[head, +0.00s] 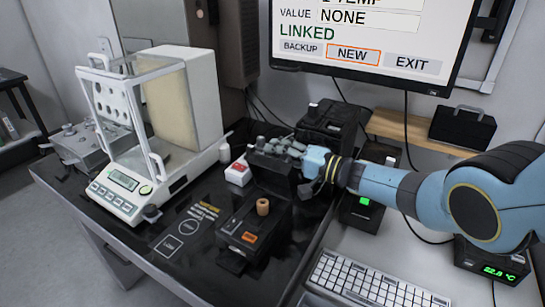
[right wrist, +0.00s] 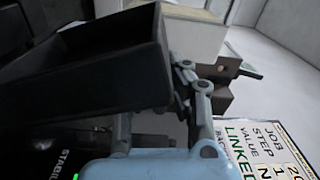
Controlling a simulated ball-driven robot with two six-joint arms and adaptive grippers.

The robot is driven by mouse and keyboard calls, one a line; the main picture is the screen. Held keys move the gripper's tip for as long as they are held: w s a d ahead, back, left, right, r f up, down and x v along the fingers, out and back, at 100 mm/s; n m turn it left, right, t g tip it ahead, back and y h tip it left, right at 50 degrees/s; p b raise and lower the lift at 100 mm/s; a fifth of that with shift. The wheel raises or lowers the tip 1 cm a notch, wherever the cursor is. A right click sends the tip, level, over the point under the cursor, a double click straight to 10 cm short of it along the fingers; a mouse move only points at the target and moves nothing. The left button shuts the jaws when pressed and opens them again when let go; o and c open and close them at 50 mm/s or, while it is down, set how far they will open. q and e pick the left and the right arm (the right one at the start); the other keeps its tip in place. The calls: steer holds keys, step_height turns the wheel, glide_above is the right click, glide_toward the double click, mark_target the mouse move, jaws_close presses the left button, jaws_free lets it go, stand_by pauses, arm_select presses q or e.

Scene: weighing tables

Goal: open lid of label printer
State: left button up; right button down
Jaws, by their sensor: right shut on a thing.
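The label printer (head: 250,232) is a black box with an orange button, on the dark tabletop near the middle of the head view. A brown paper roll (head: 263,206) stands exposed on its top. Its dark lid (head: 272,178) stands raised behind the roll, its hollow side facing forward. In the right wrist view the lid (right wrist: 100,75) is a large dark hollow shape at the left. My right gripper (head: 278,149) is shut on the lid's upper edge; its fingers partly hide that edge. My left gripper is not in view.
A glass-sided balance (head: 125,185) stands left of the printer. A small red-and-white box (head: 238,173) sits close beside the lid. Another black device (head: 332,125) stands behind my gripper. A monitor (head: 375,35) hangs above, and a keyboard (head: 370,283) lies at the front right.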

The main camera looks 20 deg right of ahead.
steer(key=shift+w+d+f+m+b, duration=0.15)
steer(key=shift+w+d+m+b, duration=0.1)
steer(key=shift+w+d+b, duration=0.2)
steer(key=shift+w+d+f+m+b, duration=0.15)
steer(key=shift+w+d+m+b, duration=0.1)
steer(key=shift+w+d+b, duration=0.25)
steer(key=shift+d, duration=0.1)
steer(key=c, duration=1.4)
jaws_free()
steer(key=shift+s+f, duration=0.1)
steer(key=shift+s, duration=0.05)
steer(key=v, duration=1.2)
